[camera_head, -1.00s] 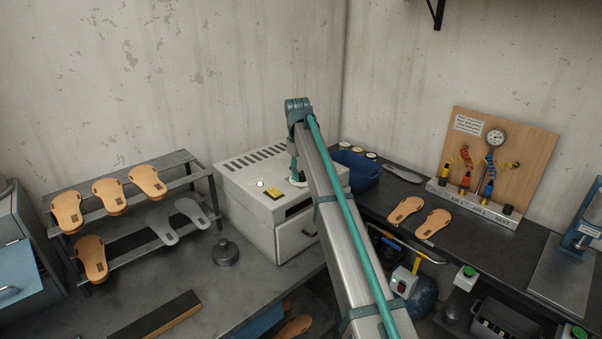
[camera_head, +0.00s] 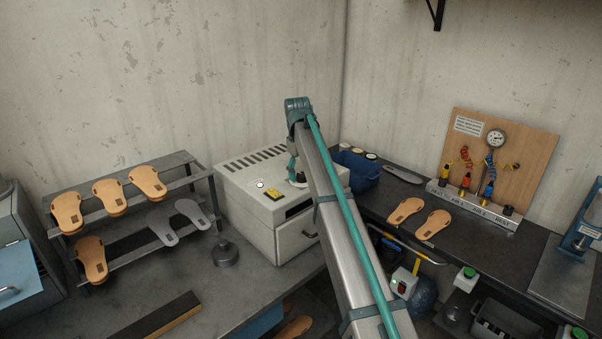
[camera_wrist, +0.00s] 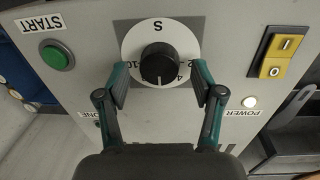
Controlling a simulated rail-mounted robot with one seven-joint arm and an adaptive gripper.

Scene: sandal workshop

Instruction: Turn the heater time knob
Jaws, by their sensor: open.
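The heater (camera_head: 265,220) is a white box with a slotted top, standing in the corner of the benches. In the wrist view its time knob (camera_wrist: 159,64) is round and black, on a white dial (camera_wrist: 158,30) with upside-down numbers. A short pale mark shows at the knob's lower edge in the picture. My gripper (camera_wrist: 160,78) is open, with one teal finger on each side of the knob. Gaps show between the fingers and the knob. In the head view my arm hides the knob and most of my gripper.
On the heater panel are a green START button (camera_wrist: 57,55), a yellow switch (camera_wrist: 277,55) and a lit POWER lamp (camera_wrist: 249,101). A sandal rack (camera_head: 130,200) stands to the left. A blue bin (camera_head: 358,170) is right behind the heater.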

